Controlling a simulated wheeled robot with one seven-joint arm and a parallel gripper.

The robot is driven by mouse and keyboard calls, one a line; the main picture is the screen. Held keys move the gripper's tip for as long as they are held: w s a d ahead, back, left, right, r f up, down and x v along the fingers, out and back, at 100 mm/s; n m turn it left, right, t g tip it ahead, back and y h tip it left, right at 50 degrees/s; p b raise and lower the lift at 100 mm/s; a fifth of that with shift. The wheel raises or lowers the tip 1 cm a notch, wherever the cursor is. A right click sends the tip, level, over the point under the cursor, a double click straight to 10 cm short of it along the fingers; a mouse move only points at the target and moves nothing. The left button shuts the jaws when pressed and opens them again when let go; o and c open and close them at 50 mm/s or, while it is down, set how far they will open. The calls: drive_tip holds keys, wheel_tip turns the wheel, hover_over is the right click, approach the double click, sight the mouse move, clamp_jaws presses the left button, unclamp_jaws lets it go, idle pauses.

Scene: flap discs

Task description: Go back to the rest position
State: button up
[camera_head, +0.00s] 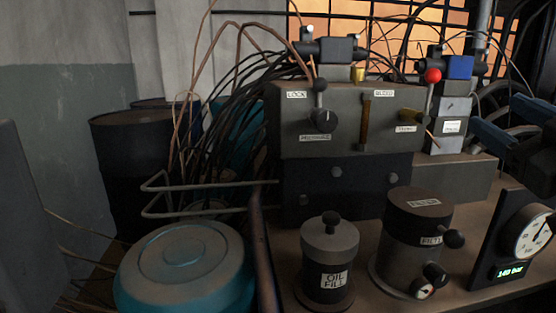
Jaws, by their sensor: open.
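Ahead stands a dark grey machine block (345,125) with labelled controls, including a round black knob (324,120) and a black-knobbed lever (320,87). A lever with a red ball (432,77) stands upright at its right. A canister labelled oil fill (327,262) and a larger filter canister (415,235) stand on the brown bench top in front. A dial gauge (533,236) is at the far right, with a lit readout of about 140 bar.
A teal round-lidded drum (186,268) stands at the lower left. A dark barrel (133,175) is behind it. A bent metal rail (205,183) juts left from the block. Many loose cables hang behind. A dark panel (22,220) fills the left edge.

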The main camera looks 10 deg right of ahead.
drive_tip(key=s+a+f+m+g+h, duration=0.1)
drive_tip(key=s+a+f+m, duration=0.25)
drive_tip(key=s+f, duration=0.45)
drive_tip(key=s+a+f+m+g+h, duration=0.15)
drive_tip(key=s+a+f, duration=0.25)
drive_tip(key=f, duration=0.7)
drive_tip(key=s+a+f+m+g, duration=0.2)
drive_tip(key=s+a+f+m, duration=0.15)
drive_tip(key=s+f, duration=0.45)
drive_tip(key=s+a+f+n+g+y, duration=0.1)
drive_tip(key=s+a+f, duration=0.15)
drive_tip(key=s, duration=0.55)
drive_tip(key=s+a+f+n+g+y, duration=0.1)
drive_tip(key=s+f, duration=0.2)
drive_tip(key=s, duration=0.5)
wheel_tip(320, 180, up, 13)
drive_tip(key=p, duration=1.3)
drive_tip(key=shift+w, duration=0.15)
